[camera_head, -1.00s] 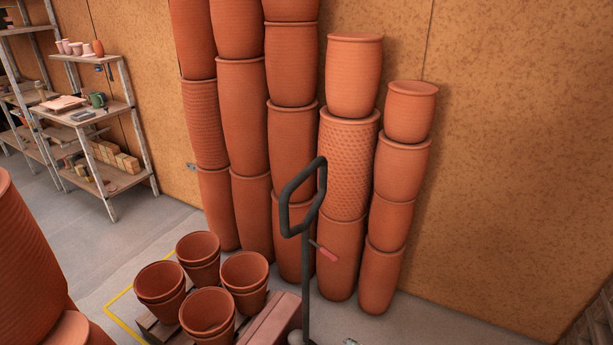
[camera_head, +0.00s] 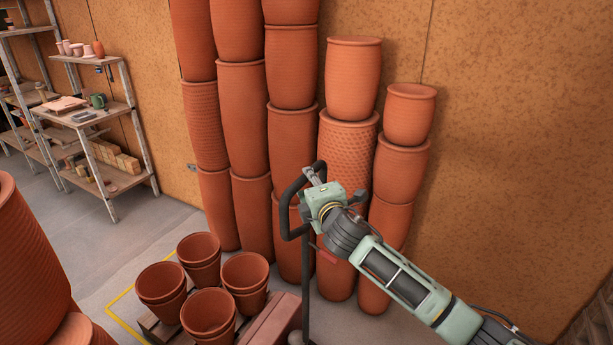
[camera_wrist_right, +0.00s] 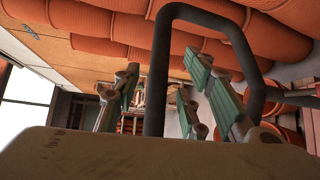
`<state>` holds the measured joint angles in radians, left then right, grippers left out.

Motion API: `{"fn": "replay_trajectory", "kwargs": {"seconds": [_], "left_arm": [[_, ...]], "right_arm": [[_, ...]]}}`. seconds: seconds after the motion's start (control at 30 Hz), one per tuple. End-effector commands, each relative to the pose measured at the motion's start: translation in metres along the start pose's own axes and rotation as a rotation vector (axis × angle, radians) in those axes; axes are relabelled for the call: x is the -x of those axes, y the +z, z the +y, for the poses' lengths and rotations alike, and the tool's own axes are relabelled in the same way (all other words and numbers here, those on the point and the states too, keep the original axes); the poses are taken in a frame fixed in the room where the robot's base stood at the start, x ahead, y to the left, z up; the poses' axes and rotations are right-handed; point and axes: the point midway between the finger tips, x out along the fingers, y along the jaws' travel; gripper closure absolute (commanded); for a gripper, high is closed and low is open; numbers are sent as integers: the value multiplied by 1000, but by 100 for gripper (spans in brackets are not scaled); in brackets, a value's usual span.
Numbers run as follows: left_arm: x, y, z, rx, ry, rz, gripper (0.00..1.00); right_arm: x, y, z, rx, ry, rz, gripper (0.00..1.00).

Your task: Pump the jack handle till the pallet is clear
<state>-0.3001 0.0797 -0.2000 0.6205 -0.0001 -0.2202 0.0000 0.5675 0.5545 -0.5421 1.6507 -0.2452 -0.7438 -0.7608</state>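The jack handle (camera_head: 285,215) is a dark looped bar on an upright shaft, with a small red lever low on it. It rises from the red jack (camera_head: 268,325) at the pallet (camera_head: 150,327), which carries terracotta pots. My right gripper (camera_head: 312,174) is at the right side of the loop, near its top. In the right wrist view the handle (camera_wrist_right: 158,85) runs between the spread fingers of this gripper (camera_wrist_right: 165,75), with gaps visible on both sides. The pallet's underside is hidden. My left gripper is out of view.
Tall stacks of terracotta pots (camera_head: 247,115) stand along the tan wall just behind the handle. A large ribbed pot (camera_head: 30,260) is at the near left. Wooden shelves (camera_head: 100,120) stand at the back left. Grey floor with a yellow line is open left of the pallet.

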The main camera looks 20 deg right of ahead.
Motion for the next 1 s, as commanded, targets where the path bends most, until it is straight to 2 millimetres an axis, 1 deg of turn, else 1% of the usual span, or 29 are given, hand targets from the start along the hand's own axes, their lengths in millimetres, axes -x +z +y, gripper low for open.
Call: {"fn": "replay_trajectory", "kwargs": {"seconds": [0.1,0.3,0.5,0.73,1.0], "left_arm": [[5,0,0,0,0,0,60],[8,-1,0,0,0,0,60],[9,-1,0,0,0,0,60],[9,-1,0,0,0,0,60],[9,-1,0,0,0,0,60]], "right_arm": [[-17,0,2,-1,-1,0,61],[-37,-1,0,-3,-1,1,61],[-44,-1,0,-2,-1,2,61],[-44,-1,-1,-2,-1,2,61],[-44,-1,-1,-2,-1,2,85]]}}
